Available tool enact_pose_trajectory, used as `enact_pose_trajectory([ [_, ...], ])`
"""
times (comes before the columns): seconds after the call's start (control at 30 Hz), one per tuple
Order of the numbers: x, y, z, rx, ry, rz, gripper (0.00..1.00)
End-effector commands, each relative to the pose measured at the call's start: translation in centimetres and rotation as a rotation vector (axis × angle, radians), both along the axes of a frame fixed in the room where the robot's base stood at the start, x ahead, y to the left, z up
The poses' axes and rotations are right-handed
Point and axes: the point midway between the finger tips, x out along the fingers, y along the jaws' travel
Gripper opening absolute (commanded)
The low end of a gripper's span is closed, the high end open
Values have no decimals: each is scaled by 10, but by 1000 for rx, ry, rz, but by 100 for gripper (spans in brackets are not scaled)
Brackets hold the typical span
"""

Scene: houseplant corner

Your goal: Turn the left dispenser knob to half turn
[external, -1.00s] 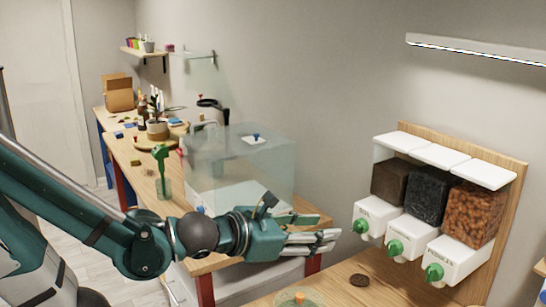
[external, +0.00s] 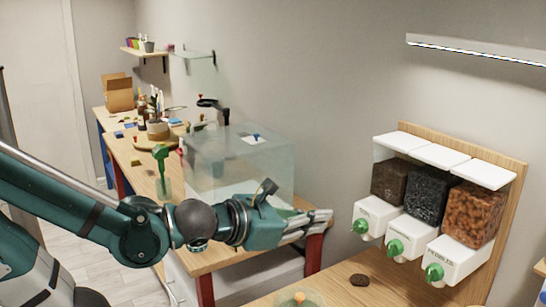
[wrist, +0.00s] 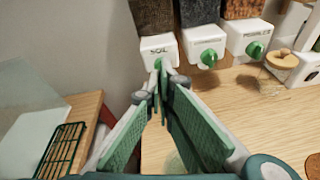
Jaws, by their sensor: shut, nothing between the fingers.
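The dispenser has three white boxes with green knobs, below bins of soil, dark grains and orange-brown pebbles. The left dispenser knob (external: 360,226) is on the box labelled SOIL (external: 378,214). In the wrist view that knob (wrist: 157,63) shows just beyond my fingertips, partly covered by them; its turn angle is hard to read. My gripper (external: 330,216) is shut and empty, pointing right toward the left knob, with a small gap in the external view. In the wrist view my gripper's fingers (wrist: 164,78) converge just below the left knob.
The middle knob (external: 395,248) and right knob (external: 434,273) stand close to the right. A glass tank (external: 240,165) stands behind my gripper. A green rack (wrist: 62,150) shows at lower left in the wrist view.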

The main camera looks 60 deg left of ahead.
Motion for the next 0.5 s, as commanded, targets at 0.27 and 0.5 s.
enact_pose_trajectory([
  [0.27,-1,0,49,0,0,0,0],
  [0.5,-1,0,88,0,0,0,0],
])
